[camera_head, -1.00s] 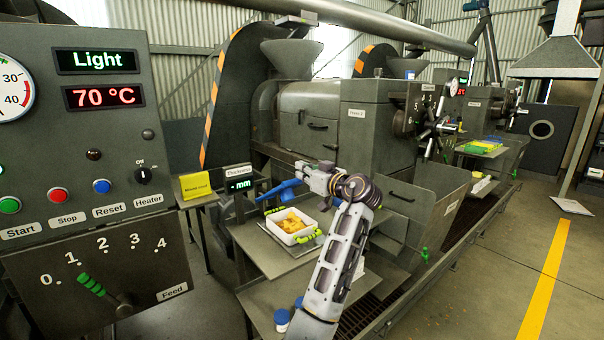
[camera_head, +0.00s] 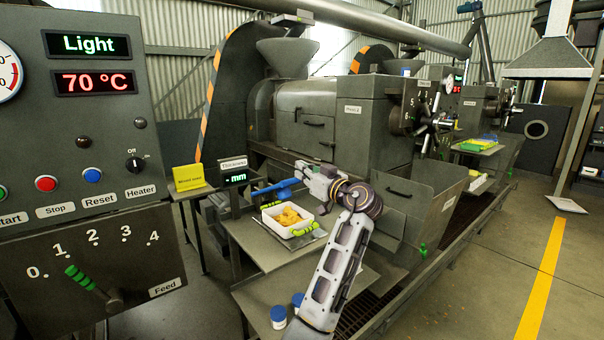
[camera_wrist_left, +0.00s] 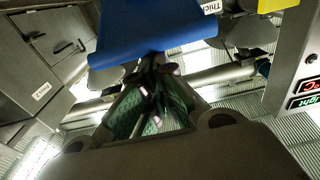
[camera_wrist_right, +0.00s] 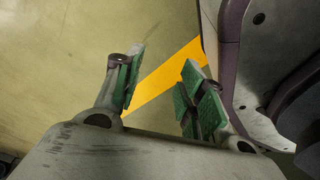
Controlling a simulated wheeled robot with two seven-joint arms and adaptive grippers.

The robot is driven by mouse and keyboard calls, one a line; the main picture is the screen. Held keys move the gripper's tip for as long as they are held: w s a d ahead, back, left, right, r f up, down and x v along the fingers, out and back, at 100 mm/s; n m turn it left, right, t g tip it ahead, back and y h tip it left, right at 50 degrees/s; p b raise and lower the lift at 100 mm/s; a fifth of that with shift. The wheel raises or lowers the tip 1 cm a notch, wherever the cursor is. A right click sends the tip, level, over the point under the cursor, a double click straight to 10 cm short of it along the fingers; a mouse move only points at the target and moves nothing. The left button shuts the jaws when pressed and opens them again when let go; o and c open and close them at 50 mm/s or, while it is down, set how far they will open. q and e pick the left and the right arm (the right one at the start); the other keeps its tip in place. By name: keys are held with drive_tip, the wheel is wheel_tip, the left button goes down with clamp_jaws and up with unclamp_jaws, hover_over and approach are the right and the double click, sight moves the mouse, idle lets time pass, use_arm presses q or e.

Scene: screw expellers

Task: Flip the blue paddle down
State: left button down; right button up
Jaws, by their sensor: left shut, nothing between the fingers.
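The blue paddle (camera_head: 274,187) sticks out beside the thickness display, above the white tray. It lies nearly level, with its left end a little lower. In the left wrist view the paddle (camera_wrist_left: 150,32) is a broad blue plate just past the fingertips. My left gripper (camera_head: 303,171) is at the paddle's right end in the head view. Its fingers (camera_wrist_left: 156,66) are shut and empty. I cannot tell whether they touch the paddle. My right gripper (camera_wrist_right: 158,72) is open and empty over the floor, away from the paddle, and shows only in its wrist view.
A white tray (camera_head: 294,234) of yellow pieces stands on a metal table (camera_head: 254,248) below the paddle. The thickness display (camera_head: 235,178) and a yellow sign (camera_head: 189,177) are to the left. The press (camera_head: 347,118) stands behind. A control panel (camera_head: 80,130) fills the left side.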

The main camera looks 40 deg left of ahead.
use_arm(q)
drive_tip(key=s+d+f+t+y+b, duration=0.1)
drive_tip(key=d+f+y+b, duration=0.2)
drive_tip(key=f+b, duration=0.6)
drive_tip(key=y+b, duration=0.1)
drive_tip(key=b, duration=0.5)
drive_tip(key=shift+d+f, duration=0.3)
drive_tip(key=shift+f, duration=0.05)
use_arm(e)
drive_tip(key=w+a+r, duration=0.2)
drive_tip(key=a+r, duration=0.1)
drive_tip(key=r, duration=0.5)
drive_tip(key=w+a+r+y, duration=0.1)
drive_tip(key=w+a+r, duration=0.2)
drive_tip(key=r, duration=0.6)
drive_tip(key=w+a+r+t+y, duration=0.1)
drive_tip(key=w+a+r, duration=0.2)
drive_tip(key=r, duration=0.5)
drive_tip(key=shift+a+r, duration=0.2)
drive_tip(key=shift+a, duration=0.35)
drive_tip(key=shift+w+a+r, duration=0.1)
drive_tip(key=shift+r, duration=0.15)
